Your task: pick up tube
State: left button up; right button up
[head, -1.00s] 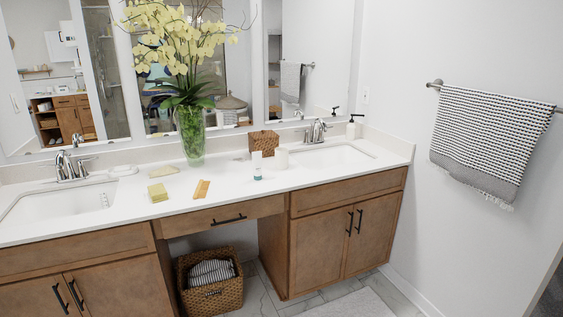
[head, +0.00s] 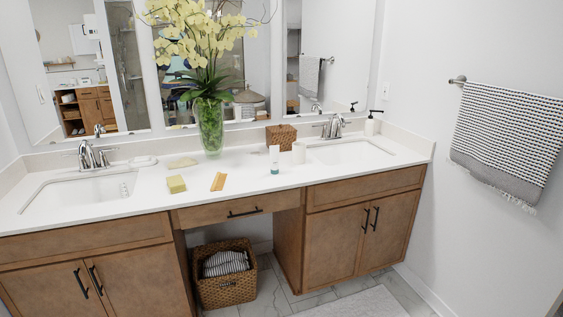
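The tube (head: 274,158) stands upright on the white countertop, near its front edge and right of the middle. It is white with a blue-green lower end. A white cup (head: 298,153) stands just to its right, and a brown woven box (head: 281,135) is behind it. Neither of my grippers is in the head view.
The white counter (head: 240,178) also holds a yellow sponge (head: 176,184), a wooden comb-like piece (head: 218,181) and a glass vase of flowers (head: 209,127). Sinks lie at both sides. A wicker basket (head: 225,291) stands in the open space below. A towel (head: 506,142) hangs at right.

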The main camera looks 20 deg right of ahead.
aim_at(273, 150)
jog(key=i+l+u, duration=0.25)
jog(key=i+l, duration=0.25)
jog(key=i+l+u, duration=0.15)
jog(key=l, duration=0.3)
jog(key=i+l+u, duration=0.15)
jog(key=i+l, duration=0.15)
jog(key=i+l+u, duration=0.15)
jog(key=l, duration=0.3)
